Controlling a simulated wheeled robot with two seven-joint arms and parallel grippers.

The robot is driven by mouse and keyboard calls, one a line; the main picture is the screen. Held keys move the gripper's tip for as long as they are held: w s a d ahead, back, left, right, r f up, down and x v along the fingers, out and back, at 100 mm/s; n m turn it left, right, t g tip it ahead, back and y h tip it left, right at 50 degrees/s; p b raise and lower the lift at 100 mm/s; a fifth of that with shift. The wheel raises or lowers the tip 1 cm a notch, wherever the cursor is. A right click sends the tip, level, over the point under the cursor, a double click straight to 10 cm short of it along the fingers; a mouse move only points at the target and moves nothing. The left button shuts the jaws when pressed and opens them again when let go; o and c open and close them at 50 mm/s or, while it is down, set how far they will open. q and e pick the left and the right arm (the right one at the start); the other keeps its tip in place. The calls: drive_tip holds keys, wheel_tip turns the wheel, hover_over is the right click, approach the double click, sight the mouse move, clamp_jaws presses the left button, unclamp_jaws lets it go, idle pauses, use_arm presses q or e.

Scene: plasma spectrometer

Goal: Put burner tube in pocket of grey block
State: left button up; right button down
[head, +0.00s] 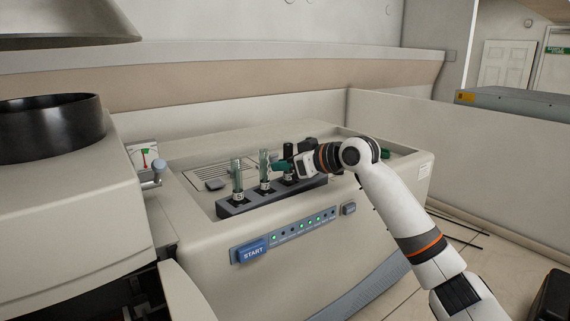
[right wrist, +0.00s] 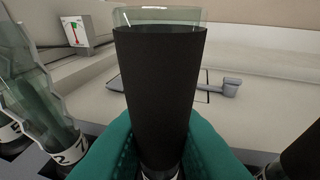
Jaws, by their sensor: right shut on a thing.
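The grey block (head: 272,198) sits on top of the instrument and holds several upright tubes in a row. My right gripper (head: 284,165), with teal fingers, is shut on a burner tube (right wrist: 160,85) with a dark sleeve and a clear glass rim. The held tube (head: 288,175) stands upright at the block in the head view; its lower end is hidden, so I cannot tell how deep it sits. To its left, a clear glass tube (head: 264,170) with a jagged edge in the wrist view (right wrist: 35,95) stands in the block, and another greenish tube (head: 237,178) is farther left. My left gripper is not in view.
Another dark tube (right wrist: 302,155) is close on the right in the wrist view. The instrument's front has a blue START button (head: 252,251) and several small lights. A small gauge card (head: 144,155) stands at the back left. A black cylinder (head: 50,125) is at far left.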

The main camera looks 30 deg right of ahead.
drive_tip(key=c, duration=1.4)
unclamp_jaws()
drive_tip(key=shift+o, duration=0.5)
drive_tip(key=shift+r, duration=0.1)
drive_tip(key=b+v, duration=0.2)
drive_tip(key=v, duration=0.1)
drive_tip(key=shift+s+d+f+b, duration=0.2)
drive_tip(key=shift+s+b, duration=0.1)
drive_tip(key=shift+b, duration=0.1)
drive_tip(key=b+v, duration=0.3)
drive_tip(key=v, duration=0.4)
drive_tip(key=shift+s+r, duration=0.25)
drive_tip(key=shift+s, duration=0.05)
drive_tip(key=shift+s+d+r, duration=0.15)
drive_tip(key=shift+s+r, duration=0.1)
drive_tip(key=shift+s, duration=0.05)
